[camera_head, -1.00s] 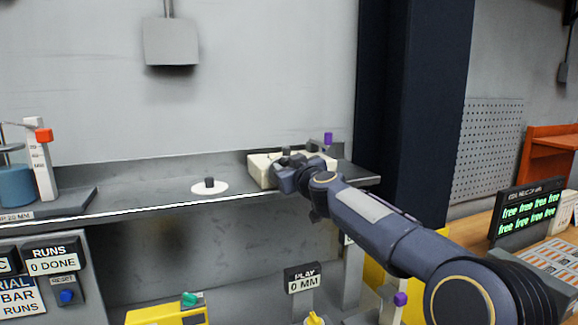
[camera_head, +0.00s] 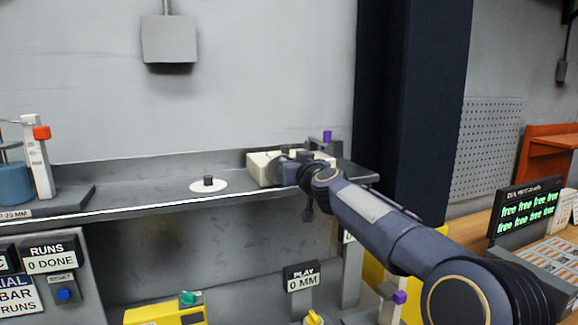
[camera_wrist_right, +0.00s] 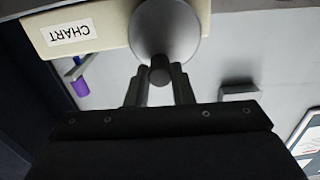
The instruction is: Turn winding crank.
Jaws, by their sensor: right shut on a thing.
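A cream box labelled CHART (camera_wrist_right: 75,31) sits on the back shelf; it also shows in the head view (camera_head: 258,166). A round grey crank disc (camera_wrist_right: 165,25) with a short dark knob (camera_wrist_right: 159,70) is on the side of the box. My right gripper (camera_wrist_right: 160,78) is shut on the knob, with one finger on each side of it. In the head view my right wrist hides most of the crank and part of the box. My left gripper is not in view.
A white disc with a dark peg (camera_head: 208,184) lies left of the box on the shelf (camera_head: 130,198). A purple-tipped part (camera_head: 327,137) stands behind the box. A dark column (camera_head: 400,90) rises to the right. A sign reading PLAY 0 MM (camera_head: 301,277) is below.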

